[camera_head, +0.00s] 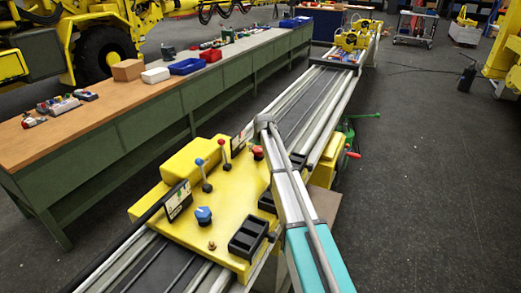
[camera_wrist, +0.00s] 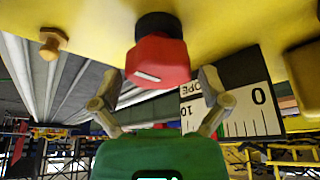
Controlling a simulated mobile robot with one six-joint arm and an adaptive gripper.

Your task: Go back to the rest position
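The yellow control panel (camera_head: 232,200) sits on the rail structure in the middle of the head view, and its surface fills the top of the wrist view (camera_wrist: 230,25). A red knob (camera_wrist: 158,60) on a black collar sticks out from it in the wrist view. My gripper (camera_wrist: 159,84) has its two fingers spread, one on each side of the knob, with small gaps visible. In the head view a red knob (camera_head: 258,153) shows next to my arm. My gripper cannot be made out in the head view.
Levers (camera_head: 205,175) and a blue knob (camera_head: 203,214) stand on the panel. A scale plate (camera_wrist: 240,108) and a bolt (camera_wrist: 52,42) lie close to my fingers. A long workbench (camera_head: 100,115) with bins runs along the left. The floor at right (camera_head: 440,190) is mostly clear.

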